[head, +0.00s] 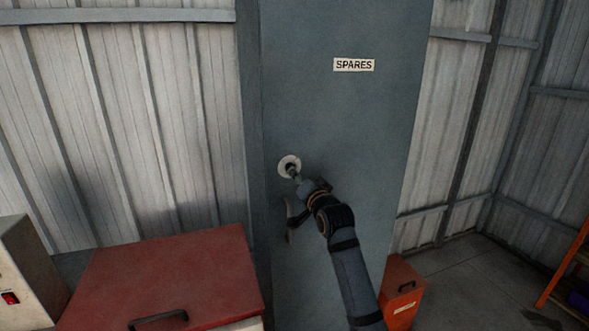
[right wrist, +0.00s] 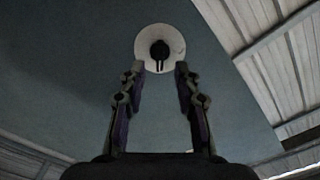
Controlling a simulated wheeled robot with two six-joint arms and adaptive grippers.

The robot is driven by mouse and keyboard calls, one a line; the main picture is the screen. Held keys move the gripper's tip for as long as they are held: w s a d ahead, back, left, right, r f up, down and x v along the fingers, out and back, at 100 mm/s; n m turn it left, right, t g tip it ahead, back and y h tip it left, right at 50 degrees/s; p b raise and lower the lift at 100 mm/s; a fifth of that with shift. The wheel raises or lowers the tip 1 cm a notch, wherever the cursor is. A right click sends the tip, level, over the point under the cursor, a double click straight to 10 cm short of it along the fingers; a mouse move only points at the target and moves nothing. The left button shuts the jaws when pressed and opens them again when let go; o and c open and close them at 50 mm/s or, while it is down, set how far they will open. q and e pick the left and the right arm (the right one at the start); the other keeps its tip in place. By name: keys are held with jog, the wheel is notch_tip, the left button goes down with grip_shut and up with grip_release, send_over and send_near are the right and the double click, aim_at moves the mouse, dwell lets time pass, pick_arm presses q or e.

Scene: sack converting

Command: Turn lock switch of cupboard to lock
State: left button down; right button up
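The cupboard (head: 345,120) is a tall grey-blue cabinet with a SPARES label (head: 354,65). Its lock switch (head: 289,166) is a dark knob on a round pale plate, left of the door's middle. In the right wrist view the lock switch (right wrist: 160,50) sits at top centre. My right gripper (head: 296,179) is at the plate's lower right in the head view. In the right wrist view its two fingers (right wrist: 161,72) are apart, with tips just below and either side of the knob. Whether they touch it I cannot tell. My left gripper is out of view.
A red-topped chest (head: 165,275) stands at lower left, beside a beige box with a red switch (head: 10,298). An orange-red bin (head: 402,285) stands right of my arm.

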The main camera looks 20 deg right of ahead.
jog(key=shift+w+p, duration=0.35)
jog(key=shift+w, duration=1.55)
jog(key=shift+a, duration=0.1)
jog(key=shift+c, duration=0.3)
grip_shut()
